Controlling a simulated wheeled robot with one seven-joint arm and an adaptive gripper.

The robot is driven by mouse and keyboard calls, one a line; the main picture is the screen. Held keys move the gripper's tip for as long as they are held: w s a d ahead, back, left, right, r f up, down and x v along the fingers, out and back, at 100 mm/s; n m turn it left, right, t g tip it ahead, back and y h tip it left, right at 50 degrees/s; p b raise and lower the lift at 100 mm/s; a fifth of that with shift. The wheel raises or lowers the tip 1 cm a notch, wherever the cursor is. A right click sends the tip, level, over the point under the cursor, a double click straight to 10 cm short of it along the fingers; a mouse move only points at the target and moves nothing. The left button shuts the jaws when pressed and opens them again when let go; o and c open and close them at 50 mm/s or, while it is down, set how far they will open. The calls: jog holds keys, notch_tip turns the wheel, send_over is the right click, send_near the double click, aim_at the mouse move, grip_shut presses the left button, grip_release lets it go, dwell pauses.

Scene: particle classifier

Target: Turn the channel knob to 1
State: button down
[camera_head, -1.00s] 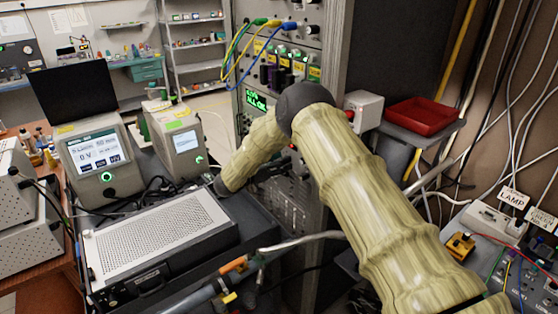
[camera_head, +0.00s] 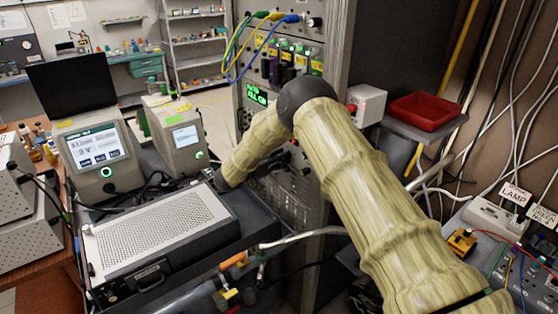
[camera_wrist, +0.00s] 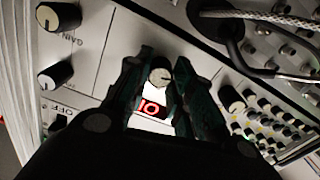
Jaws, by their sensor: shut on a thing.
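In the wrist view, the channel knob (camera_wrist: 160,76) is a small round knob with a light face, on a pale panel between my fingertips. My gripper (camera_wrist: 161,84) is closed around it, one dark finger on each side. Just below the knob is a small display (camera_wrist: 149,109) with red digits, partly covered by the fingers; they look like 10 in this tilted view. In the head view, my arm hides the knob, and only a dark part of my gripper (camera_head: 270,163) shows beside the rack (camera_head: 290,205).
In the wrist view, a GAIN knob (camera_wrist: 59,16), another knob (camera_wrist: 55,75) and a right-hand knob (camera_wrist: 231,98) are close by. A braided cable (camera_wrist: 270,18) crosses the upper right. In the head view, a red tray (camera_head: 426,111) and a grey metal case (camera_head: 160,235) flank my arm.

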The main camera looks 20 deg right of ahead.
jog(key=m+b, duration=0.2)
jog(key=b, duration=0.1)
jog(key=m+b, duration=0.3)
jog(key=b, duration=0.1)
jog(key=m+b, duration=0.3)
jog(key=shift+s+d+f+b, duration=0.1)
jog(key=shift+d+b, duration=0.15)
jog(key=shift+b, duration=0.1)
